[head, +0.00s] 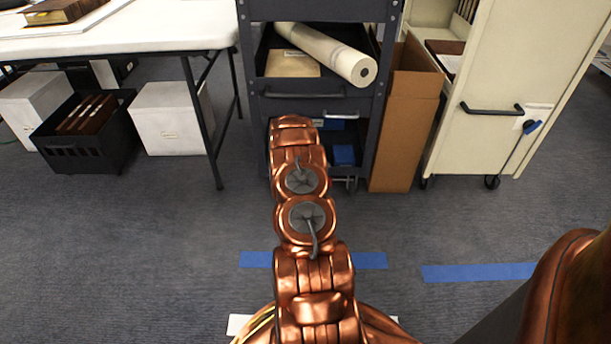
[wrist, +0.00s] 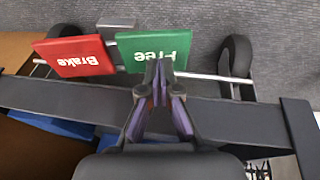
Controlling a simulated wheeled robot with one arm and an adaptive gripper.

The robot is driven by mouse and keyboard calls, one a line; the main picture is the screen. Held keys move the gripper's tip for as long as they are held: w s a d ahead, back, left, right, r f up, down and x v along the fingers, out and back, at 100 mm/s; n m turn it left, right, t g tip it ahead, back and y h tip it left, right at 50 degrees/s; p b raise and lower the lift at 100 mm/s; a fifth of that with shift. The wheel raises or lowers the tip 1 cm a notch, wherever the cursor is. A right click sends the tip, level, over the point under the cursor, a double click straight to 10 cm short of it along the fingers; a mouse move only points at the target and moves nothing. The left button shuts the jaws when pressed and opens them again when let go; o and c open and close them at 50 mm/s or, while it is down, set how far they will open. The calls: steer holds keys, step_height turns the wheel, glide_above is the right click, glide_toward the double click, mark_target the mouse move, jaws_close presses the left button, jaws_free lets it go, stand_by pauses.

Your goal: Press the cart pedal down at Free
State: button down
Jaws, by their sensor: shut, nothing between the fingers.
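The green pedal marked Free (wrist: 150,45) shows at the top middle of the wrist view, its lettering upside down. The red pedal marked Brake (wrist: 74,57) is to its left on the same thin metal bar. My gripper (wrist: 159,72) is shut and empty. Its fingertips overlap the lower edge of the green pedal in the picture; I cannot tell whether they touch it. The dark grey cart (head: 317,105) stands ahead in the head view.
Dark caster wheels (wrist: 236,58) flank the pedals, and the cart's lower frame bar (wrist: 80,96) crosses below them. A cardboard box (head: 405,125) stands right of the cart, beside a cream cart (head: 485,100). A table (head: 130,30) is at left. Carpet in front is clear.

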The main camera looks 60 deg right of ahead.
stand_by(0.3)
steer(key=r, duration=0.1)
steer(key=r+p, duration=0.1)
steer(key=r, duration=0.1)
steer(key=r+p, duration=0.1)
steer(key=shift+w+a+r, duration=0.2)
steer(key=shift+w+r, duration=0.15)
steer(key=shift+w, duration=0.05)
steer(key=a+p+v, duration=0.1)
steer(key=p+v, duration=0.1)
steer(key=v, duration=0.7)
steer(key=shift+w, duration=0.6)
steer(key=shift+a+p, duration=0.15)
steer(key=shift+p, duration=0.15)
